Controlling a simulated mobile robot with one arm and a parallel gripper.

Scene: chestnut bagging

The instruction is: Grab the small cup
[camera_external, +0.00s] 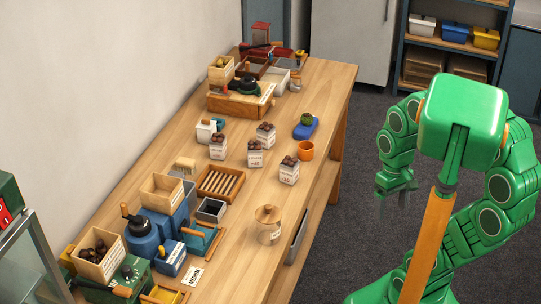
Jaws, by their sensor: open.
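A small orange cup (306,151) stands upright near the right edge of the wooden table, beside a white bag of chestnuts. The fingertips are small and partly dark in this view.
Several white bags of chestnuts (289,173) stand mid-table. Boxes and tools crowd both table ends. The floor (345,240) beside the table is clear.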

